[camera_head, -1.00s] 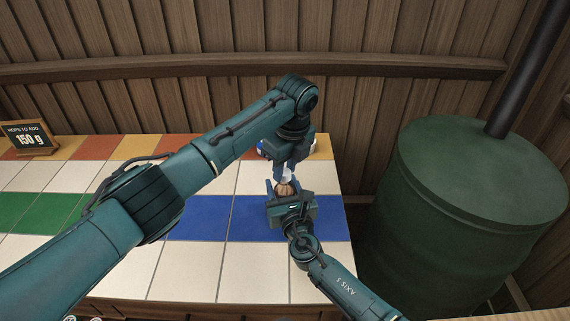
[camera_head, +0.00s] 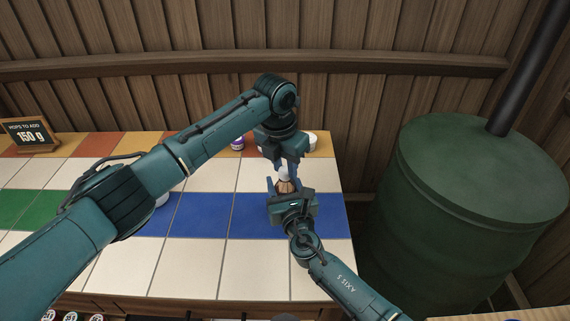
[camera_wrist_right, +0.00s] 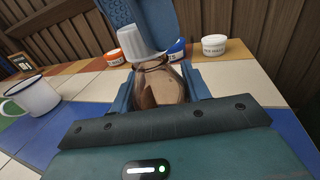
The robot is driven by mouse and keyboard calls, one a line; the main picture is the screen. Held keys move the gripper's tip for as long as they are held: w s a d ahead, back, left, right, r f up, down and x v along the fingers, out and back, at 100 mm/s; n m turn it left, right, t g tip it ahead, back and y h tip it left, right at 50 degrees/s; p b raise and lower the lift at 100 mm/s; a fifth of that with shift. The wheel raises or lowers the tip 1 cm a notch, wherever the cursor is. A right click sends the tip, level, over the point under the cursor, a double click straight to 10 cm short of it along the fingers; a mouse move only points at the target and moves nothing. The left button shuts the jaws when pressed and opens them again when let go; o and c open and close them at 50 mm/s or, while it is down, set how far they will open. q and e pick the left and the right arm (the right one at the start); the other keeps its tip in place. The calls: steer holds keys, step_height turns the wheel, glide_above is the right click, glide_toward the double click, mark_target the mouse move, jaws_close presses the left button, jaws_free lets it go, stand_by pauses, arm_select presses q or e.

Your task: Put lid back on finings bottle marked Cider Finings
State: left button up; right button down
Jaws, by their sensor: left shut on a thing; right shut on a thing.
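A brown bottle (camera_wrist_right: 160,85) is held upright between the fingers of my right gripper (camera_head: 285,188), above the tiled counter. The bottle also shows in the head view (camera_head: 286,187), mostly hidden by the gripper. Its label cannot be read. My left gripper (camera_head: 287,163) is shut on a white lid (camera_wrist_right: 140,42). The lid is at the bottle's mouth, tilted and a little to the left in the right wrist view. I cannot tell whether lid and neck touch. The lid is small in the head view (camera_head: 284,174).
A white mug (camera_wrist_right: 35,96) stands left on the counter. Behind the bottle are an orange-marked tub (camera_wrist_right: 115,57), a blue item (camera_wrist_right: 176,50) and a white tub (camera_wrist_right: 213,46). A hops sign (camera_head: 30,134) stands far left; a green barrel (camera_head: 480,220) is right of the counter.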

arm_select(q)
steer(key=o, duration=0.9)
steer(key=shift+o, duration=0.2)
steer(key=shift+r, duration=0.1)
steer(key=shift+r, duration=2.2)
steer(key=shift+c, duration=0.4)
